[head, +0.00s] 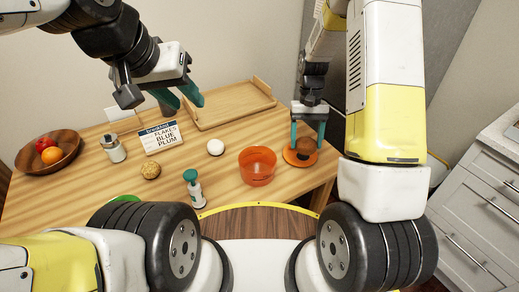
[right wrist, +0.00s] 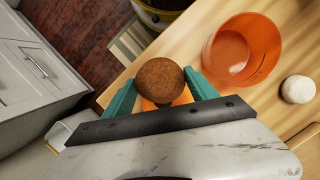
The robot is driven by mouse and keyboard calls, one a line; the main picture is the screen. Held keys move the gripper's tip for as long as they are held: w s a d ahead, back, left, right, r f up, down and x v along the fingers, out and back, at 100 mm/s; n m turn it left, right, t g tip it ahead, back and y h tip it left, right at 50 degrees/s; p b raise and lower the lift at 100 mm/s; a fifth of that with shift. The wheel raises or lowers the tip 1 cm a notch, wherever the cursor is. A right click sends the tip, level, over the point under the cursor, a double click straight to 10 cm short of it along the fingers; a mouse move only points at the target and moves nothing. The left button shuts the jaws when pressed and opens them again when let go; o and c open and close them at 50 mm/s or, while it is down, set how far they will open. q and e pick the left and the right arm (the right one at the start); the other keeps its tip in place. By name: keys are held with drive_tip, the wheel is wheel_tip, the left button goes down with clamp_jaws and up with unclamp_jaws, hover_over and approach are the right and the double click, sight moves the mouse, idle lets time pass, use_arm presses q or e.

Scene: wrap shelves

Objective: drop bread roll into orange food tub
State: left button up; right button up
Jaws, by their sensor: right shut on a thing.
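The bread roll (head: 306,145) is round and brown. It sits over an orange plate (head: 290,157) near the table's right edge. My right gripper (head: 307,137) is shut on the roll, with a teal finger on either side; the right wrist view shows the roll (right wrist: 159,82) between the fingertips. I cannot tell whether it still touches the plate. The orange food tub (head: 257,178) stands upright just left of the plate, open at the top and apart from the gripper; it also shows in the right wrist view (right wrist: 262,68). My left gripper (head: 183,97) is open and empty above the table.
A white ball (head: 215,147), a seeded ball (head: 151,170), a teal-topped bottle (head: 194,190), a jar (head: 113,150) and a sign (head: 160,137) stand further left. A fruit bowl (head: 65,162) is at far left, a wooden tray (head: 227,115) at the back.

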drive_tip(key=shift+a, duration=0.1)
drive_tip(key=shift+a+r, duration=0.2)
drive_tip(key=shift+a, duration=0.15)
drive_tip(key=s+a+r, duration=0.1)
drive_tip(key=a+r, duration=0.6)
drive_tip(key=a, duration=0.6)
drive_tip(key=shift+w+x, duration=0.2)
drive_tip(key=shift+x, duration=0.75)
drive_tip(key=shift+w+x, duration=0.2)
drive_tip(key=shift+x, duration=0.8)
drive_tip(key=shift+w+x, duration=0.2)
drive_tip(key=shift+x, duration=0.75)
drive_tip(key=shift+a+f, duration=0.1)
drive_tip(key=shift+f, duration=0.05)
drive_tip(key=o, duration=1.4)
